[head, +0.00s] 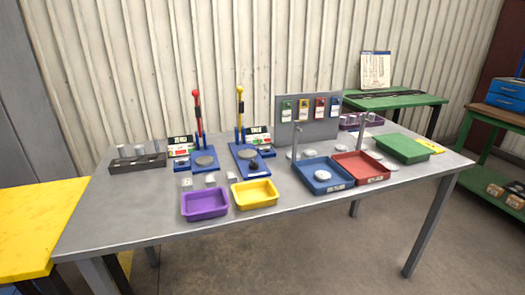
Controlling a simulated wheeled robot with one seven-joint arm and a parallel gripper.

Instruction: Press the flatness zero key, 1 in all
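Two blue gauge stations stand side by side on the grey table (330,205). The left station (195,166) has a red-topped post (196,94), a round grey plate and a small display unit (180,152) at its left. The right station (243,167) has a yellow-topped post (240,91), a round plate and a display unit (258,140) behind it. Their labels are too small to read, so I cannot tell which is for flatness. No zero key can be made out clearly. My gripper is not in view.
A dark rack of metal cylinders (138,165) stands left. Purple (206,204) and yellow (255,193) trays lie in front, with small metal blocks behind. Blue (322,187), red (373,178) and green (402,148) trays are right. A grey panel with coloured cards (297,132) stands behind.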

